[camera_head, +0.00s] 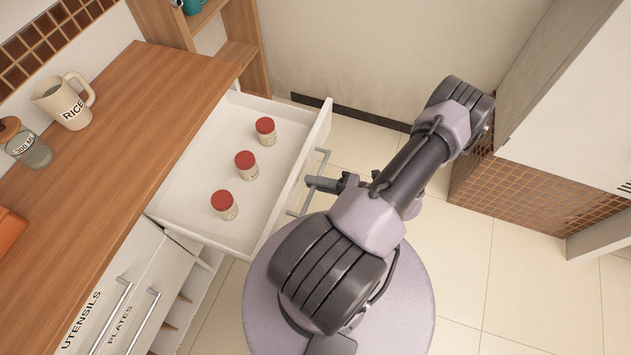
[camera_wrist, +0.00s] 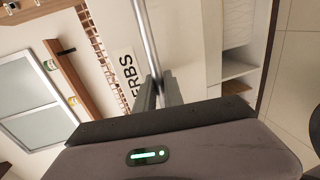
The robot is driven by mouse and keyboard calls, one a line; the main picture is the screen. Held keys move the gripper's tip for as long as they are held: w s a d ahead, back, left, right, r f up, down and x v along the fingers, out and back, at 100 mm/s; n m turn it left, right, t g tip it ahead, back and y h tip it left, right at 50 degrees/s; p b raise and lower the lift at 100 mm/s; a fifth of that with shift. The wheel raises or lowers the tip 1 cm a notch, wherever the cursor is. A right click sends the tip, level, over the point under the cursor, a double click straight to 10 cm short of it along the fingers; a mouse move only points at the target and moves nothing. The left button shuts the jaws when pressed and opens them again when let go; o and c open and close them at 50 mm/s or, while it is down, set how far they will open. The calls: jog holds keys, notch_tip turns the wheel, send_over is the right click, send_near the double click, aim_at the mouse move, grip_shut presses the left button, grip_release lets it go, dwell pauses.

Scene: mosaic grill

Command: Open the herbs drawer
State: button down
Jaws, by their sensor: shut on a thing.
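The herbs drawer (camera_head: 190,180) is pulled out from under the wooden counter in the head view. Three red-lidded jars stand inside it: one near the back (camera_head: 265,131), one in the middle (camera_head: 246,165) and one nearer me (camera_head: 225,205). The drawer's bar handle (camera_head: 322,162) runs along its front. My gripper (camera_head: 312,183) is at the middle of this handle. In the wrist view the gripper (camera_wrist: 159,88) is shut on the handle bar (camera_wrist: 147,35). Beside the bar, the drawer front shows a label (camera_wrist: 126,78) reading "ERBS", its first letter hidden.
The counter (camera_head: 120,150) holds a rice mug (camera_head: 66,102) and a glass jar (camera_head: 28,148). Closed fronts marked utensils (camera_head: 82,320) and plates (camera_head: 119,330) are below it. A white cabinet (camera_head: 575,110) stands at the right. Tiled floor (camera_head: 520,270) is free at the lower right.

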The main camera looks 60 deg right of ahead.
jog(key=c, duration=1.5)
grip_release()
jog(key=shift+o, duration=0.2)
jog(key=p+v, duration=0.2)
jog(key=v, duration=1.5)
jog(key=shift+s, duration=0.25)
jog(key=shift+r, duration=0.1)
